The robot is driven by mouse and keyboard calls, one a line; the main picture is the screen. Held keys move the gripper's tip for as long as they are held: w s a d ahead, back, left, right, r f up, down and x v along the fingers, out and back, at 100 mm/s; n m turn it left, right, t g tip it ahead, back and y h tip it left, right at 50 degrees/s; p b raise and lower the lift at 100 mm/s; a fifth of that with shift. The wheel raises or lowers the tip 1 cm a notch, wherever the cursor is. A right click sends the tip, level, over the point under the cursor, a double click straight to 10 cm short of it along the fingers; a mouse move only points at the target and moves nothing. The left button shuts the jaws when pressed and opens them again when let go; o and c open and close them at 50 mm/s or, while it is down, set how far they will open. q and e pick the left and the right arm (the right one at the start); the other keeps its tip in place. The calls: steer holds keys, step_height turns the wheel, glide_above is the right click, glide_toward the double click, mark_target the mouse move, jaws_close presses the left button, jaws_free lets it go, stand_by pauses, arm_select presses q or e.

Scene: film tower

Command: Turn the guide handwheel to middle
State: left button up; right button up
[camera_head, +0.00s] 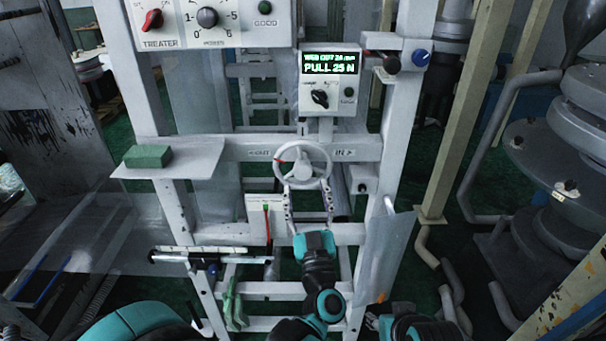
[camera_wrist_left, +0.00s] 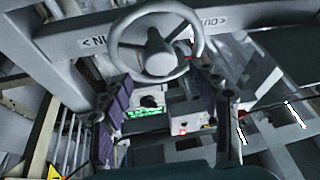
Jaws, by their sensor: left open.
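The guide handwheel (camera_head: 302,166) is a pale three-spoked wheel on the frame's crossbar, between the labels OUT on the left and IN on the right. A red mark shows at its left rim. The display (camera_head: 331,63) above reads "WEB OUT 24 mm" and "PULL 25 N". My left gripper (camera_head: 307,194) is open, with its two fingers spread just below the wheel. In the left wrist view the wheel (camera_wrist_left: 157,72) appears upside down, and its lower rim lies beyond and between the fingers (camera_wrist_left: 160,90); I cannot tell if they touch it. My right gripper is not in view.
A green block (camera_head: 148,156) lies on a side shelf (camera_head: 190,152) left of the wheel. A white box with a red-and-green lever (camera_head: 266,222) sits lower left. A treater panel (camera_head: 215,22) is above. Grey rollers and machinery (camera_head: 560,150) stand on the right.

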mark_target(303, 174)
arm_select(q)
steer(key=x, duration=0.6)
jaws_close()
steer(key=shift+b, duration=0.3)
